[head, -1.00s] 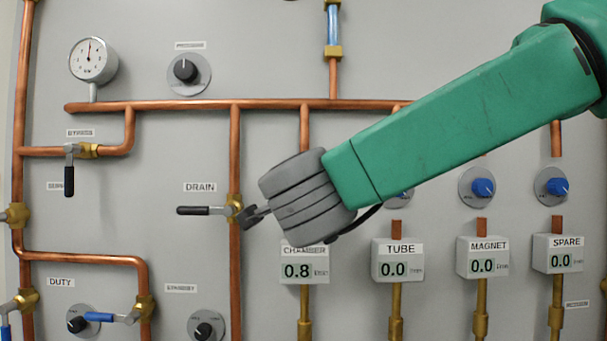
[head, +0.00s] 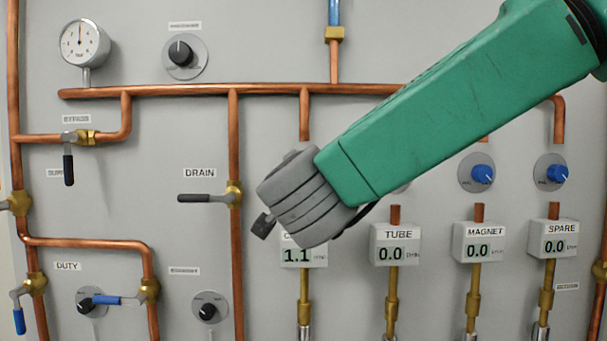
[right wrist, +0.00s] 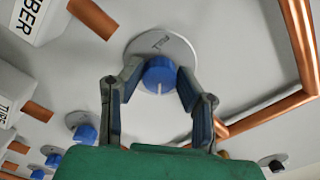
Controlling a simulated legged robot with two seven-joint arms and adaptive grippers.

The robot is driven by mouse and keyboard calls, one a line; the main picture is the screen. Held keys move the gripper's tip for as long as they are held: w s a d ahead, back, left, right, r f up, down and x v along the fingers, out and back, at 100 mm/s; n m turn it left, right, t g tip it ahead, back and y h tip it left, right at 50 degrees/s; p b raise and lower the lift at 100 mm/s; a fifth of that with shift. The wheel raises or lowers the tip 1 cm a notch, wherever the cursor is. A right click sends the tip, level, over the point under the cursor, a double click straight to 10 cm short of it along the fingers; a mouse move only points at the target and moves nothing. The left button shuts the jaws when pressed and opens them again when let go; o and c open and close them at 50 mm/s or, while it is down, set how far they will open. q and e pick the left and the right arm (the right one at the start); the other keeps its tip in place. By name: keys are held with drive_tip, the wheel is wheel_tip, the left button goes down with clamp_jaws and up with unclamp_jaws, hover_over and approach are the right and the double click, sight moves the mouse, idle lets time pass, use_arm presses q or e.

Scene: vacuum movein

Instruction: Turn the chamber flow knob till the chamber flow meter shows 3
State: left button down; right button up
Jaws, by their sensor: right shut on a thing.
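The chamber flow knob (right wrist: 160,74) is a blue knob on a grey round plate, with a white line pointing down in the right wrist view. My right gripper (right wrist: 160,80) has its two fingers closed on either side of this knob. In the head view my right gripper (head: 264,226) covers the knob, and only part of a finger shows past the grey wrist. The chamber flow meter (head: 304,256) is a white box reading 1.1; its label is mostly covered by my wrist. Part of that meter also shows in the right wrist view (right wrist: 30,25). My left gripper is not in view.
The tube meter (head: 395,245), magnet meter (head: 478,242) and spare meter (head: 553,240) each read 0.0. Blue knobs (head: 483,174) sit above on the right. The drain lever (head: 205,198) is left of my wrist. Copper pipes (head: 235,140) cross the panel.

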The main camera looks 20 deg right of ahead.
drive_tip(key=shift+f, duration=0.15)
drive_tip(key=o, duration=1.1)
drive_tip(key=shift+w, duration=0.35)
drive_tip(key=shift+s, duration=0.25)
drive_tip(key=v, duration=1.1)
drive_tip(key=shift+s+a+f, duration=0.1)
drive_tip(key=shift+a, duration=0.1)
drive_tip(key=shift+d, duration=0.1)
